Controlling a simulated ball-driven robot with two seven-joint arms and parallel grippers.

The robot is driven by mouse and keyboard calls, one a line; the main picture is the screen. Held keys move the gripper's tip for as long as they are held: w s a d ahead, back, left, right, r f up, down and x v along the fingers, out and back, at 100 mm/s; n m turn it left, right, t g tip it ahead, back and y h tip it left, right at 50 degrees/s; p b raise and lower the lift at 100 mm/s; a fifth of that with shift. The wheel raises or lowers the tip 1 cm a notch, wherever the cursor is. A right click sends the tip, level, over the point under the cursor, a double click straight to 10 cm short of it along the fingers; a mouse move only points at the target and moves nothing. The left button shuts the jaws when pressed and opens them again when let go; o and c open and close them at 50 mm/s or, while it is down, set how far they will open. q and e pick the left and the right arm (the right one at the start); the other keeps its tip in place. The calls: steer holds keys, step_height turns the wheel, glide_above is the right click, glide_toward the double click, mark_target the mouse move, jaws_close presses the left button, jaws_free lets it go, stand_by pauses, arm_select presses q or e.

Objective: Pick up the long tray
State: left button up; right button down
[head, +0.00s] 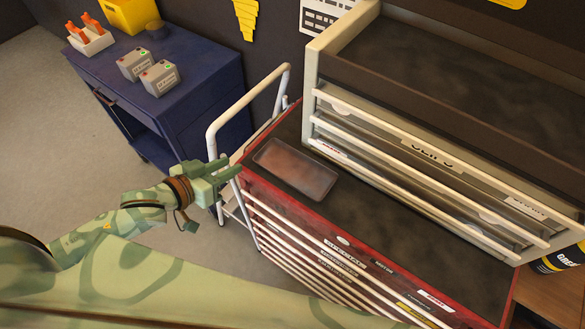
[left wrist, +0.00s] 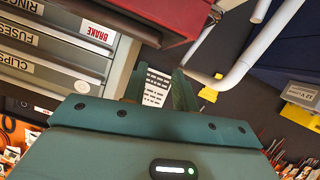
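The long tray (head: 293,168) is a flat, dark brownish-grey rectangle with rounded corners. It lies on the dark top of the red tool chest (head: 390,262), near the chest's left end. My left gripper (head: 231,168) is just left of that end, apart from the tray. Its two fingers are spread with nothing between them; the left wrist view also shows them apart (left wrist: 159,88). I cannot make out the tray in the left wrist view. My right gripper is in neither view.
A white tube handle (head: 250,92) rises beside the chest's left end, close to my left gripper. A beige drawer cabinet (head: 430,170) stands on the chest behind the tray. A blue cart (head: 190,95) with boxes stands at the back left. Floor is clear at left.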

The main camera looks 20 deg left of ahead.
mark_target(259, 151)
arm_select(q)
steer(key=b+x, duration=0.1)
steer(key=x, duration=0.9)
steer(key=shift+d+f, duration=0.1)
steer(key=shift+f, duration=0.05)
jaws_close()
